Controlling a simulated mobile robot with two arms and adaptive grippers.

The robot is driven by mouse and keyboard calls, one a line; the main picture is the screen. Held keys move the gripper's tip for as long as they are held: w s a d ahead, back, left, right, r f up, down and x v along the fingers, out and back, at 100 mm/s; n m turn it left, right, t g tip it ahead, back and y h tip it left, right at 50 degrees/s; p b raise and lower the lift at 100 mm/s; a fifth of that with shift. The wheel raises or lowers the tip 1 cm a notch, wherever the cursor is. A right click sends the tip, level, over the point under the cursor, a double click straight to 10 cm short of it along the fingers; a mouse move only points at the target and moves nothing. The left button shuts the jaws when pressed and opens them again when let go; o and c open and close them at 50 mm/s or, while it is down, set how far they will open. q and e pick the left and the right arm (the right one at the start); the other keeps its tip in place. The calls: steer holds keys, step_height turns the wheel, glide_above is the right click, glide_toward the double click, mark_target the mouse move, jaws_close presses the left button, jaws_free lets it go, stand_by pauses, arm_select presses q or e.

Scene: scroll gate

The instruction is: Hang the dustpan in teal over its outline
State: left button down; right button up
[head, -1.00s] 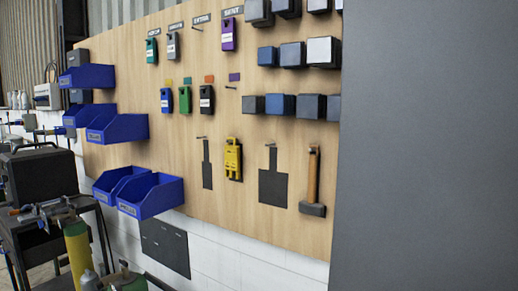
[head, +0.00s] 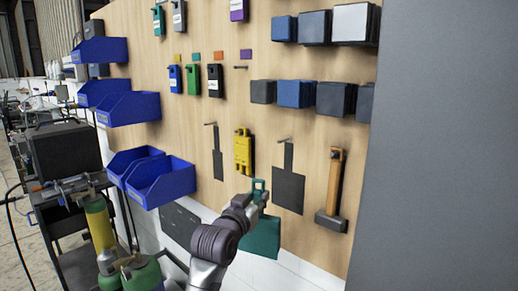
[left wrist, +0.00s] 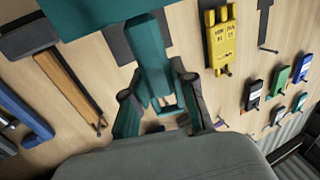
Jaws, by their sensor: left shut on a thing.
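The teal dustpan (head: 262,238) hangs handle up in my left gripper (head: 254,197), low in front of the board. In the left wrist view my left gripper (left wrist: 158,112) is shut on the dustpan's teal handle (left wrist: 154,62). The wide black dustpan-shaped outline (head: 288,192) is on the board, up and right of the dustpan in the head view. A peg (head: 284,140) sticks out at the outline's top and is empty. The dustpan is apart from this peg. My right gripper is not in view.
A yellow tool (head: 243,152) hangs left of the outline, and a hammer (head: 335,185) hangs right of it. A narrow black outline (head: 217,157) is further left. Blue bins (head: 165,185) jut out at left. A grey panel (head: 440,150) stands at right.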

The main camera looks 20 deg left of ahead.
arm_select(q)
steer(key=h, duration=0.1)
glide_toward(287, 149)
steer(key=s+a+r, duration=0.1)
steer(key=s+a, duration=0.2)
steer(key=shift+m, duration=0.4)
steer(key=shift+w+d+f+b, duration=0.15)
steer(key=shift+w+d, duration=0.4)
steer(key=shift+w, duration=0.95)
steer(key=shift+w+d+f+b, duration=0.15)
steer(key=shift+w+d, duration=0.4)
steer(key=shift+w, duration=0.9)
steer(key=shift+w+d+b, duration=0.15)
steer(key=shift+w+d, duration=0.4)
steer(key=shift+w, duration=0.95)
steer(key=shift+w+f, duration=0.1)
steer(key=shift+w, duration=0.2)
steer(key=shift+p, duration=0.35)
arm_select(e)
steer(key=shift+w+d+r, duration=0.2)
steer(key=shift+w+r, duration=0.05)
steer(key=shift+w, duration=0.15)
arm_select(q)
steer(key=shift+d+f, duration=0.1)
